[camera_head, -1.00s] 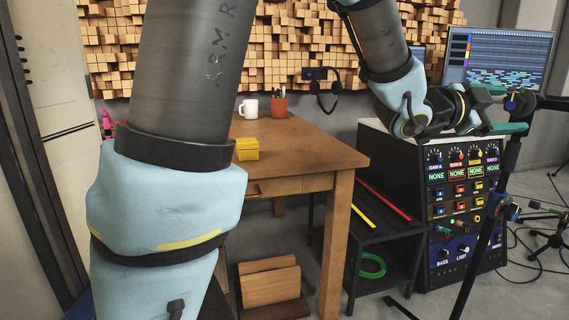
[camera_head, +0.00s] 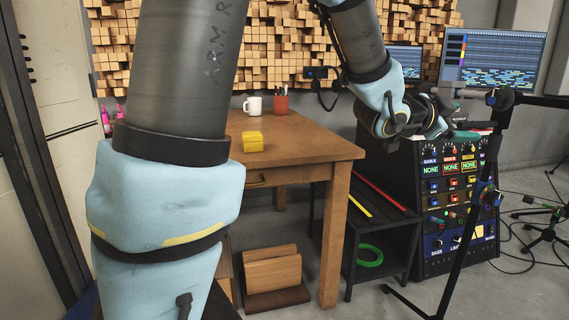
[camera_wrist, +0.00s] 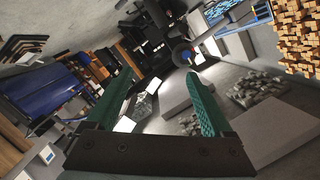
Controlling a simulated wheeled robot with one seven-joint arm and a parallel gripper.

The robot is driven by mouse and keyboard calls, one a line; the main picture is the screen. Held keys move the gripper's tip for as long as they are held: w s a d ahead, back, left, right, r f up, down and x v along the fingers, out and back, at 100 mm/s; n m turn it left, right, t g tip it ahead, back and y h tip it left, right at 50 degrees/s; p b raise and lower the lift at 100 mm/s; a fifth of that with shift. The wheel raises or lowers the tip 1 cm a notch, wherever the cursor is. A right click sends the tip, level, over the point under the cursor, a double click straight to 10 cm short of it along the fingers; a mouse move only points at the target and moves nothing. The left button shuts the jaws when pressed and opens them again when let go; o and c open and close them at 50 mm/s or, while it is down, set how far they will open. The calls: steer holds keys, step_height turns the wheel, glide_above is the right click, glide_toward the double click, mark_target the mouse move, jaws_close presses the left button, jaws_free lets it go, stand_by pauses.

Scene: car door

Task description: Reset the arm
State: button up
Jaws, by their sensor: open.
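My arm reaches across the head view, with its wrist above the rack of audio gear (camera_head: 455,215) at the right. My gripper (camera_head: 474,129) shows small there, partly hidden behind its own wrist, with green fingers near the stand. In the wrist view my gripper (camera_wrist: 160,75) has its two green fingers spread wide apart, with nothing between them. The wrist camera's picture is tilted and looks out over the room.
A wooden table (camera_head: 320,145) holds a yellow box (camera_head: 252,142), a white mug (camera_head: 253,105) and a red cup (camera_head: 281,104). A black stand (camera_head: 468,220) rises close to my gripper. A monitor (camera_head: 492,60) is behind. Grey floor shows at the front right.

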steer(key=w+a+f+n+t+y, duration=0.1)
steer(key=w+a+f+n+y, duration=0.25)
steer(key=a, duration=0.35)
steer(key=w+a+f+n+y, duration=0.25)
steer(key=a+f, duration=0.25)
steer(key=a, duration=0.3)
steer(key=w+a+f+n+t+y, duration=0.1)
steer(key=w+a+f+n+y, duration=0.1)
steer(key=a+f+n+y, duration=0.35)
steer(key=s+a+f+n+g+y, duration=0.1)
steer(key=s+a+f+n+g, duration=0.2)
steer(key=a, duration=0.4)
steer(key=s+a+f+n+g+y, duration=0.1)
steer(key=s+a+f+n+g, duration=0.15)
steer(key=s+a, duration=0.45)
steer(key=s+a+f+n+g+y, duration=0.1)
steer(key=s+a+f+n+g, duration=0.15)
steer(key=a, duration=0.55)
step_height(320, 180, up, 24)
steer(key=s+p, duration=0.1)
steer(key=p, duration=2.4)
steer(key=shift+r+t, duration=0.15)
steer(key=shift+t, duration=0.15)
steer(key=shift+d+n, duration=0.1)
steer(key=shift+n, duration=0.15)
